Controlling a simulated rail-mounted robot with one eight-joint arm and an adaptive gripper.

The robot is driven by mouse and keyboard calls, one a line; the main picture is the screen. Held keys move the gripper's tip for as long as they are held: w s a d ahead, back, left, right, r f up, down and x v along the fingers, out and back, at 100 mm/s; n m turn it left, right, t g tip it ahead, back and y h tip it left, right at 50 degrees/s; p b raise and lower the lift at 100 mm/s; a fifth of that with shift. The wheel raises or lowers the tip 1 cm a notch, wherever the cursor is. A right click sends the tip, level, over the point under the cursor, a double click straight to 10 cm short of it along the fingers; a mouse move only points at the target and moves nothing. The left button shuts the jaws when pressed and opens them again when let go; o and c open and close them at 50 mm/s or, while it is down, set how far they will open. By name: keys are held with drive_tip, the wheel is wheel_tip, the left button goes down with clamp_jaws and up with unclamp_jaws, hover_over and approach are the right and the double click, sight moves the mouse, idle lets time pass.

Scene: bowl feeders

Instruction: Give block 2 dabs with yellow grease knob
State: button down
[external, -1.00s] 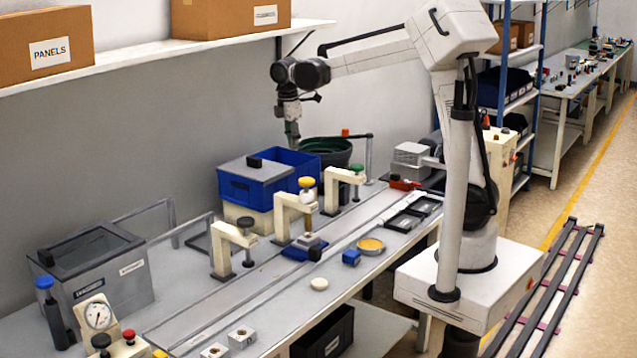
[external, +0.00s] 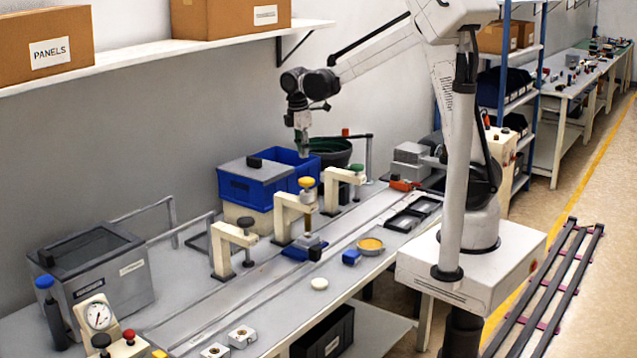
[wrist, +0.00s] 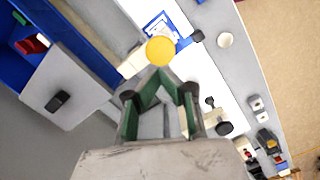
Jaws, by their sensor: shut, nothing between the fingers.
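The yellow knob (external: 306,183) tops the middle cream press frame (external: 283,222), with a brass stem below it. A grey metal block (external: 308,241) sits under that stem on a blue base (external: 295,252). My gripper (external: 303,152) hangs pointing down above the yellow knob, apart from it in the external view. In the wrist view, my fingertips (wrist: 160,76) are together and empty, just below the yellow knob (wrist: 160,51) in the picture. The wrist view shows part of the blue base (wrist: 160,27); the block is not clear there.
A black-knobbed press (external: 245,223) and a green-knobbed press (external: 358,170) flank the middle one. A blue bin (external: 245,188) with a grey lid stands behind. A yellow-filled dish (external: 370,245), a blue block (external: 351,257) and a white disc (external: 319,283) lie in front.

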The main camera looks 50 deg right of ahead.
sight(307, 180)
drive_tip(key=shift+f, duration=0.15)
drive_tip(key=shift+f, duration=0.1)
drive_tip(key=shift+s+d+f+b, duration=0.1)
drive_tip(key=shift+d+f+b, duration=0.1)
drive_tip(key=shift+f+b, duration=1.1)
drive_tip(key=shift+s+d+f+b, duration=0.15)
drive_tip(key=shift+f+b, duration=0.3)
drive_tip(key=shift+f, duration=1.65)
